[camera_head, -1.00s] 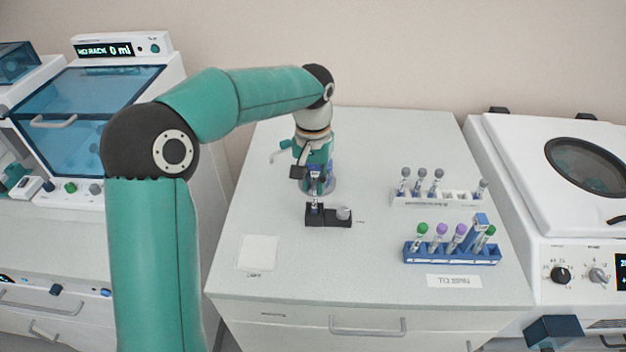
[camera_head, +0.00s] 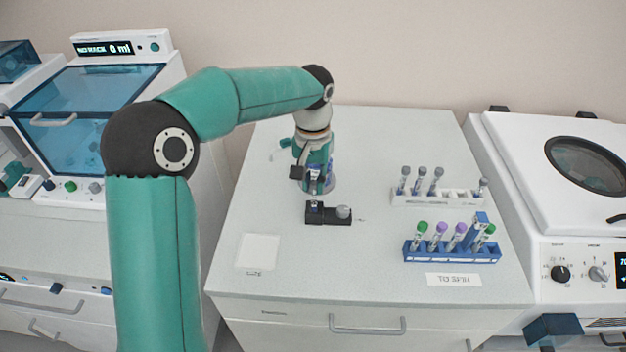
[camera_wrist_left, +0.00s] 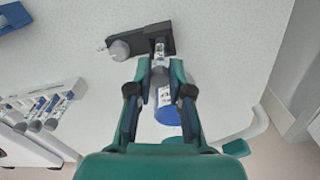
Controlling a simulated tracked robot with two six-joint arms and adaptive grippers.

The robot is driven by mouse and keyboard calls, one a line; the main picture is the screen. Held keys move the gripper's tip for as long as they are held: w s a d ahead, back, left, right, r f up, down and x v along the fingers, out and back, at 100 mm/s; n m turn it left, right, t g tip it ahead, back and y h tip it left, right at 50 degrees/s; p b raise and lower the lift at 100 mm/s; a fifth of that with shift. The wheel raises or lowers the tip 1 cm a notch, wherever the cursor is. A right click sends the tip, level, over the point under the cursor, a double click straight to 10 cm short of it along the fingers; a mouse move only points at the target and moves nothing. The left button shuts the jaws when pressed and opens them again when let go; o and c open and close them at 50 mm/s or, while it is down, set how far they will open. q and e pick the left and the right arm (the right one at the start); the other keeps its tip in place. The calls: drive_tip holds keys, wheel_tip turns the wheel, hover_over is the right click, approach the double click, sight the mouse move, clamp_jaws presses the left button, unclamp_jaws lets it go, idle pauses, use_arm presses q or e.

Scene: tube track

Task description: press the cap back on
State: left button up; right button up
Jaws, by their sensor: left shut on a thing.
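A small clear tube (camera_wrist_left: 159,50) with a white and blue label stands at one end of a black block (camera_head: 329,218) on the table. My left gripper (camera_wrist_left: 160,68) is shut on the tube from above and behind, its fingertips close to the block. A round grey cap (camera_head: 343,212) sits on the other end of the block, beside the tube and apart from it; it also shows in the left wrist view (camera_wrist_left: 119,50). The tube's top is partly hidden by the fingers. My right gripper is not in view.
A blue rack (camera_head: 452,255) with several capped tubes and a white rack (camera_head: 437,199) with grey-capped tubes stand to the right. A white square (camera_head: 258,252) lies at front left. A blue round thing (camera_wrist_left: 167,108) shows behind my fingers. The front middle is clear.

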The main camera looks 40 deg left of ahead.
use_arm(q)
drive_tip(key=shift+f, duration=0.35)
idle(0.7)
drive_tip(key=o, duration=0.8)
drive_tip(key=shift+r, duration=0.1)
wheel_tip(320, 180, up, 12)
idle(0.6)
drive_tip(key=shift+a, duration=0.1)
idle(0.7)
